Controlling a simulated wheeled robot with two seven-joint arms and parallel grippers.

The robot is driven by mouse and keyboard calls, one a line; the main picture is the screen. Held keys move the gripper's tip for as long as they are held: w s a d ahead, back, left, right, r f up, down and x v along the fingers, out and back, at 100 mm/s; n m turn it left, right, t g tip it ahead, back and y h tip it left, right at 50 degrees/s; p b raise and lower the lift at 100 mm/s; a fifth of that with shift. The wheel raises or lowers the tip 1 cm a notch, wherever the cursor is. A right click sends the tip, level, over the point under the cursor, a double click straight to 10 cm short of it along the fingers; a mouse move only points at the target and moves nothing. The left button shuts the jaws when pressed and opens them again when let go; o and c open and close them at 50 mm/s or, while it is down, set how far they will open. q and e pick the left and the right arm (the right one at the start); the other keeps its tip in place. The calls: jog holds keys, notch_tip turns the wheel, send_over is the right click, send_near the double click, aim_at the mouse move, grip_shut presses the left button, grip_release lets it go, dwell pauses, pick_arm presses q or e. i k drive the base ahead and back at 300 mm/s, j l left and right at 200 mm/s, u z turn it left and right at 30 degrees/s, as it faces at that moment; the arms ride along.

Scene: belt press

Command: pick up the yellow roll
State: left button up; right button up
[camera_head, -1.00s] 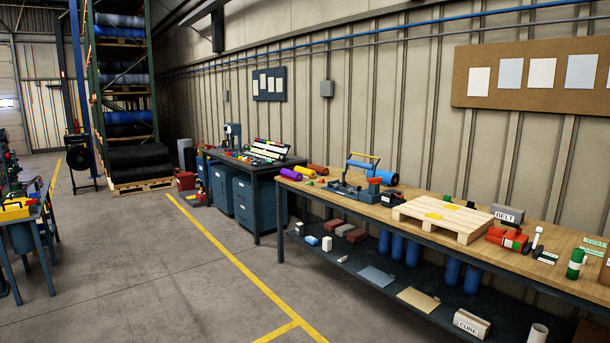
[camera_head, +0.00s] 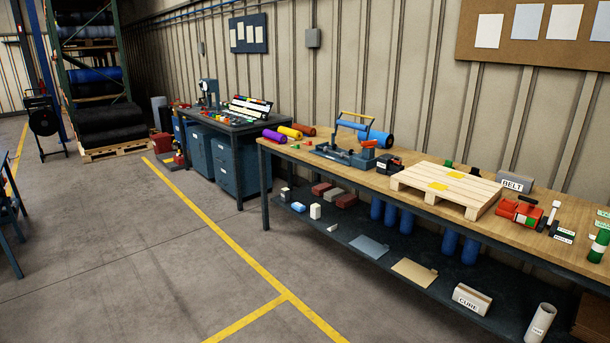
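The yellow roll (camera_head: 290,132) lies at the far left end of the long wooden workbench (camera_head: 398,182). A purple roll (camera_head: 273,136) lies in front of it to the left, and a dark orange-red roll (camera_head: 304,130) lies behind it to the right. The rolls lie close together; I cannot tell whether they touch. Neither of my grippers shows in the head view.
A blue belt press (camera_head: 345,155) with a yellow handle stands right of the rolls. A pallet (camera_head: 445,188) lies mid-bench. A dark bench (camera_head: 236,126) with blue cabinets stands beyond. The floor (camera_head: 150,265) before the bench is clear, with yellow lines.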

aim_at(296, 135)
jog(key=i+u, duration=0.25)
jog(key=i, duration=1.95)
